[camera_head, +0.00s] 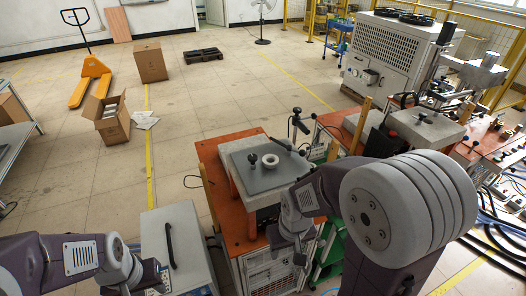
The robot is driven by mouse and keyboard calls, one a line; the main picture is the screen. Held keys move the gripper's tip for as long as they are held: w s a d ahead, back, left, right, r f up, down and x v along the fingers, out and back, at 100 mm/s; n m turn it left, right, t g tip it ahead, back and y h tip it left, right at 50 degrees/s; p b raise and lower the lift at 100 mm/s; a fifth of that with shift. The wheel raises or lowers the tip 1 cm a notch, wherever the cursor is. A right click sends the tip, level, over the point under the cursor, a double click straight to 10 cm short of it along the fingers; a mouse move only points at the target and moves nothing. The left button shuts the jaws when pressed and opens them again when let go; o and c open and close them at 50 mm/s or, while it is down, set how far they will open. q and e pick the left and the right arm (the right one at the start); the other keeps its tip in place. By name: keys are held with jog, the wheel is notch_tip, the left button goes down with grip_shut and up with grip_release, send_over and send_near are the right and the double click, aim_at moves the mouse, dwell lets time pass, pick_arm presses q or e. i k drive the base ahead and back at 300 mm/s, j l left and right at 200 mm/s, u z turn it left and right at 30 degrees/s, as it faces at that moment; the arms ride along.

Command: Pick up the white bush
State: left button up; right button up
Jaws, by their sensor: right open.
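The white bush (270,160) is a small pale ring. It lies on the dark top plate of the grey heater unit (246,179). My right arm reaches in from the right, and its gripper (290,246) hangs in front of the heater unit, nearer the camera than the bush and apart from it. The right gripper is open and holds nothing I can see; its fingers are small and partly hidden by the wrist. My left gripper (148,280) is low at the left, far from the bush, and its jaws are not clear.
A black upright post (252,158) stands beside the bush on the plate. The heater unit rests on an orange cabinet top (211,160). A thin stand (297,123) rises behind it. A grey case with a black handle (170,245) is at front left. Machinery (425,125) fills the right.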

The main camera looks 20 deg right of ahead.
aim_at(274, 159)
jog(key=k+z, duration=0.2)
jog(key=z, duration=0.25)
jog(key=k+z, duration=0.15)
jog(key=z, duration=0.3)
jog(key=k+l+z, duration=0.1)
jog(key=z, duration=0.35)
jog(key=k, duration=0.1)
